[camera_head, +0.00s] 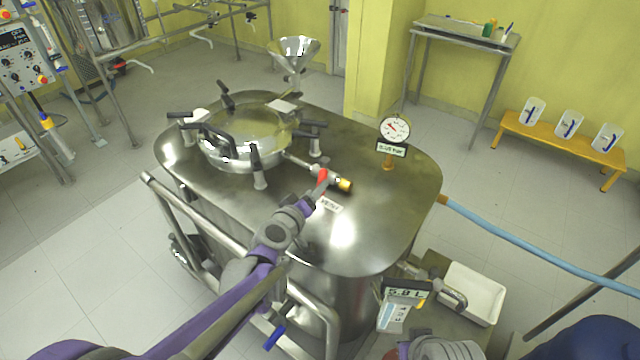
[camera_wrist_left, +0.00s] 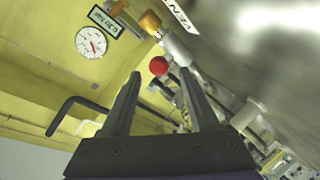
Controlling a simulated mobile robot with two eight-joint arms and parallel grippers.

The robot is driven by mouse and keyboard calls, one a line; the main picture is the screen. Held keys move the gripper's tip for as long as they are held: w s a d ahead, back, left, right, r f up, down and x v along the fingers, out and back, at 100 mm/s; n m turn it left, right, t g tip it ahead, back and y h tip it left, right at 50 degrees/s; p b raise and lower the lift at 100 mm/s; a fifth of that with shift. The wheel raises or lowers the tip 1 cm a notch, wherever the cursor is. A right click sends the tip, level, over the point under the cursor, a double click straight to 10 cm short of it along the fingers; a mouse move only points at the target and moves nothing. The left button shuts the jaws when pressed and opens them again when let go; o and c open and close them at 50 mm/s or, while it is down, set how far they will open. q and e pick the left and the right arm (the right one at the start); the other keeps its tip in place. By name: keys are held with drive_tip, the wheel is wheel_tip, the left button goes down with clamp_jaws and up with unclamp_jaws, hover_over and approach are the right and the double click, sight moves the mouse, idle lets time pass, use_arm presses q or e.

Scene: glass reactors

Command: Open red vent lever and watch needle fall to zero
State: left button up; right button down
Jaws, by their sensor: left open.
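The red vent lever (camera_head: 322,178) is on the valve on the steel reactor lid, beside the "VENT" label (camera_head: 329,205). In the left wrist view its red knob (camera_wrist_left: 158,66) shows between and just beyond my fingertips. My left gripper (camera_head: 311,201) is open and close to the lever; I cannot tell whether it touches. The round pressure gauge (camera_head: 395,128) stands on the lid to the right, with a small display (camera_head: 391,149) below. The gauge (camera_wrist_left: 90,42) also shows in the left wrist view. Its red needle is off to one side; the exact reading is too small to tell. My right gripper is not seen.
A brass fitting (camera_head: 345,185) sits at the valve's outlet. The clamped glass manway (camera_head: 243,138) and a funnel (camera_head: 295,53) are behind and left. A blue hose (camera_head: 530,250) runs off right. The lid's right side is mostly clear.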

use_arm(q)
drive_tip(key=shift+v, duration=2.7)
